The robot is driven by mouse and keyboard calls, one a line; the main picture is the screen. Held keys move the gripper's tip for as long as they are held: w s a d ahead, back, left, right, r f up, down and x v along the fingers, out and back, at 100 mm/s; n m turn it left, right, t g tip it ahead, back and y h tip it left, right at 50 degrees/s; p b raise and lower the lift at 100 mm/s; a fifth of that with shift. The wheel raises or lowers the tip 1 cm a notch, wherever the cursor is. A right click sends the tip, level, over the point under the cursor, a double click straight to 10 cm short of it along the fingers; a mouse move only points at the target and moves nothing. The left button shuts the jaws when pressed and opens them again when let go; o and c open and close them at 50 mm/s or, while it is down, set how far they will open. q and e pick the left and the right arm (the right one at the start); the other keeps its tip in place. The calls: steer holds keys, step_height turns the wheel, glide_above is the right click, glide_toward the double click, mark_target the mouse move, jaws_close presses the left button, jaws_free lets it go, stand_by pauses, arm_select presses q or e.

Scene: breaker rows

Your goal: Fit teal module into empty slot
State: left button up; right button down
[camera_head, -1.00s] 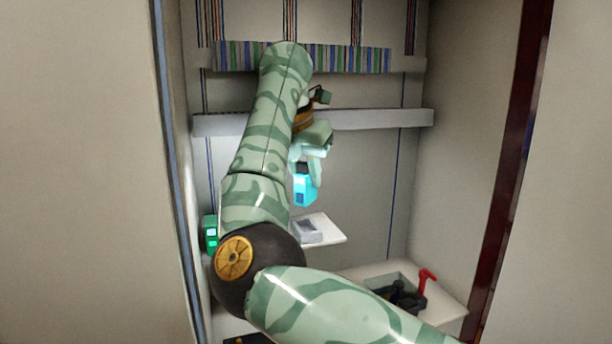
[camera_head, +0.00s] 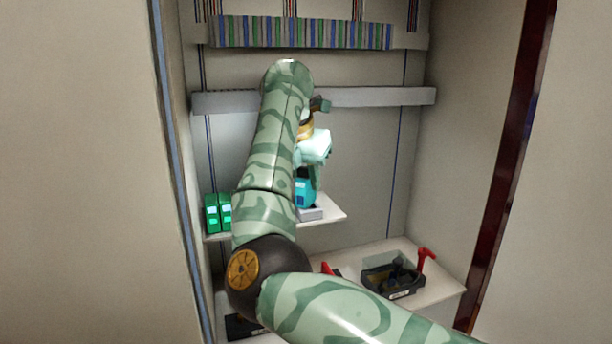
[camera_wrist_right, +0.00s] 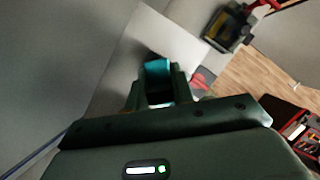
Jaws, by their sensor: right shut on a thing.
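The teal module (camera_head: 306,190) is held by my right gripper (camera_head: 306,172), close above or at a small grey block (camera_head: 310,214) on the white shelf. I cannot tell whether module and block touch. In the right wrist view the teal module (camera_wrist_right: 158,70) sits between the fingers of my right gripper (camera_wrist_right: 160,88). Green modules (camera_head: 217,212) stand upright at the left of the shelf. My right arm hides the middle of the shelf, and I cannot make out the empty slot. My left gripper is not in view.
The white shelf (camera_head: 335,212) has a free front right corner. Below it, a clear-walled bin (camera_head: 392,275) with dark parts and a red-handled tool (camera_head: 427,257) stand on a lower ledge. A grey rail (camera_head: 375,96) and a striped row (camera_head: 300,33) cross the back wall.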

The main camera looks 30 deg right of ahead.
steer(key=c, duration=1.2)
jaws_free()
